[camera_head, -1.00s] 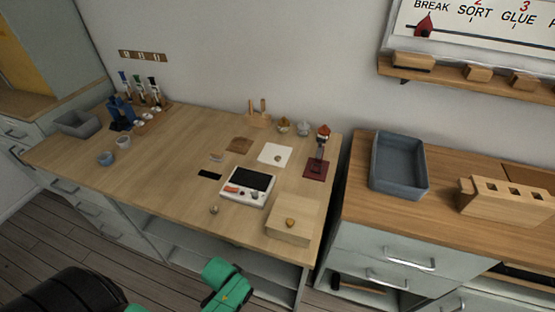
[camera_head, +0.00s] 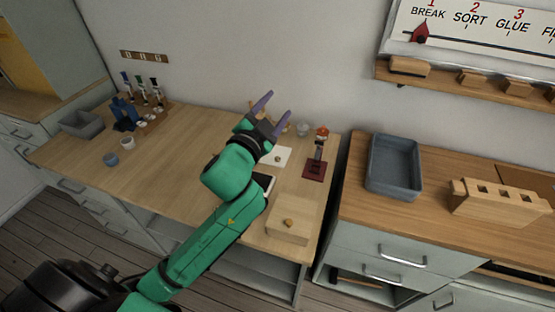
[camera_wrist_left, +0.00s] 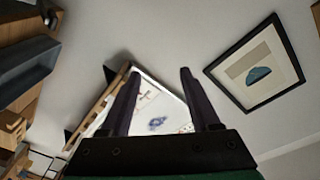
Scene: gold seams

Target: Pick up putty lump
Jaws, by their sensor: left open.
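I cannot tell for sure which thing is the putty lump. One small brownish lump (camera_head: 289,223) sits on the pale wooden block at the front right of the workbench. Another small lump (camera_head: 278,158) lies on a white sheet (camera_head: 285,152). My left gripper (camera_head: 279,104) is open and empty, raised above the back of the bench with its fingers pointing up and right. In the left wrist view, its two dark fingers (camera_wrist_left: 160,74) stand apart with nothing between them. My left arm hides the middle of the bench. My right gripper is out of view.
A dark red pad with a small stand (camera_head: 315,170) is at the bench's right. A blue-grey tray (camera_head: 395,165) and a slotted wooden block (camera_head: 497,203) stand on the right counter.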

